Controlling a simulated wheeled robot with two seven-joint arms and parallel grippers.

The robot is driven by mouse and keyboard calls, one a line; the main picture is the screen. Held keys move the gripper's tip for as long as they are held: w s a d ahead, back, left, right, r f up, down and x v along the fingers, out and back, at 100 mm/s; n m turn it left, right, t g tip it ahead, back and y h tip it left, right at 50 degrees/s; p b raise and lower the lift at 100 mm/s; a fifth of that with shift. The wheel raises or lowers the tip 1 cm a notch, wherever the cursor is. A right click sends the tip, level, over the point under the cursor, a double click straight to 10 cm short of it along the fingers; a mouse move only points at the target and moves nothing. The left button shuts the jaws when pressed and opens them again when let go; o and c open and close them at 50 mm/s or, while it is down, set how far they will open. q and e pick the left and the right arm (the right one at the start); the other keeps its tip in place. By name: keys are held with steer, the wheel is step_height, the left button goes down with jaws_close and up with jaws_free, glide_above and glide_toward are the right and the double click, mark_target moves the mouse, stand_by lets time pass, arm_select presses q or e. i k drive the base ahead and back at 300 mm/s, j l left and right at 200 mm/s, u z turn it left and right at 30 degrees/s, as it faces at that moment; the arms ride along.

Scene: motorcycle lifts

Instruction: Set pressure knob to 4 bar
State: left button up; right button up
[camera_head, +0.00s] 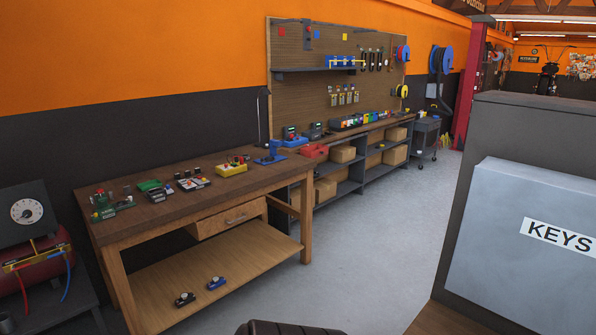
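A round white dial (27,211) with a dark centre sits on a black panel (28,232) at the far left. It is the likely pressure control, but I cannot tell whether it is a knob or a gauge. Its numbers and setting are too small to read. Below the panel is a red tank (35,268), with a yellow fitting (30,256) and red and blue hoses in front of it. Neither of my grippers shows in the head view.
A wooden workbench (186,209) with several small devices on top stands right of the tank. A grey cabinet with a KEYS box (520,270) fills the right side. Grey floor (375,235) between them is clear. A dark ribbed object (290,328) shows at the bottom edge.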

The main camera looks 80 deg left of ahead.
mark_target(27, 214)
steer(key=u, duration=4.3)
steer(key=i+l, duration=0.2)
steer(key=i, duration=0.25)
steer(key=i+l, duration=0.15)
steer(key=i, duration=0.25)
